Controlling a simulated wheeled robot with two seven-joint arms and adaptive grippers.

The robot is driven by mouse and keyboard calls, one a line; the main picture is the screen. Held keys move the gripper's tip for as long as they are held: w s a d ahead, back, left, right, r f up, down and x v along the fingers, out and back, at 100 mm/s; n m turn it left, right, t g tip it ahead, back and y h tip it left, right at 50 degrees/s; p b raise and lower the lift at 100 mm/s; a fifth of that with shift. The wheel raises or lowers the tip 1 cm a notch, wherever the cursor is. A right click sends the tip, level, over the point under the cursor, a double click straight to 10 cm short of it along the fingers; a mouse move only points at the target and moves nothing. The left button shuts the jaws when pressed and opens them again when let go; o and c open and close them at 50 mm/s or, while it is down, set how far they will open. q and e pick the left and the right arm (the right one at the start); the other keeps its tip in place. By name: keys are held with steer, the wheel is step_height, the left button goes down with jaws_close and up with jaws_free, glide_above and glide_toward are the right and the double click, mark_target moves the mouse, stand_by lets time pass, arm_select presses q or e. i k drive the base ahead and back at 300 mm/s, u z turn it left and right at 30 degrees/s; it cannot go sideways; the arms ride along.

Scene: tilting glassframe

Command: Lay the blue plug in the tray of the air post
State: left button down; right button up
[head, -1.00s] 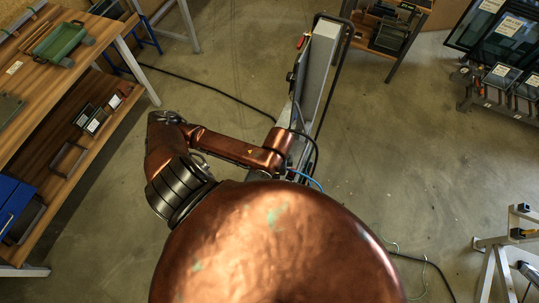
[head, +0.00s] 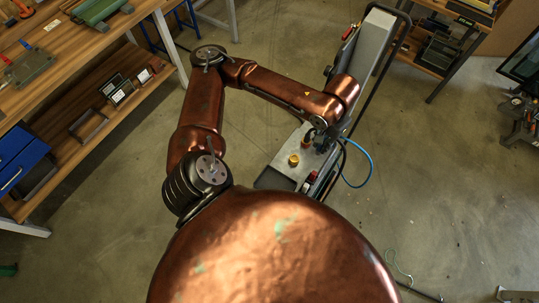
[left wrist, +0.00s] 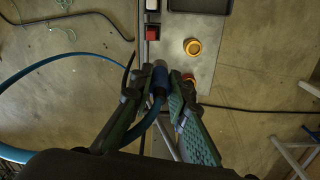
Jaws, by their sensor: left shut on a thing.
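The blue plug (left wrist: 158,80) is between the fingers of my left gripper (left wrist: 156,88) in the left wrist view, with its blue hose (left wrist: 70,58) looping away to the left. My left gripper (head: 318,143) is shut on the plug beside the air post (head: 358,57) in the head view; there the plug itself is hard to make out. A dark tray (left wrist: 200,13) sits at the top of the left wrist view, apart from the plug, and partly shows in the head view (head: 268,181). My right gripper is not in view.
A red block (left wrist: 152,32) and a white block (left wrist: 152,5) stand along the post's edge. A workbench (head: 70,60) is at the left; open floor lies between.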

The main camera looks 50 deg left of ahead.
mark_target(275, 186)
steer(key=u, duration=2.15)
steer(key=k, duration=0.45)
steer(key=z, duration=1.55)
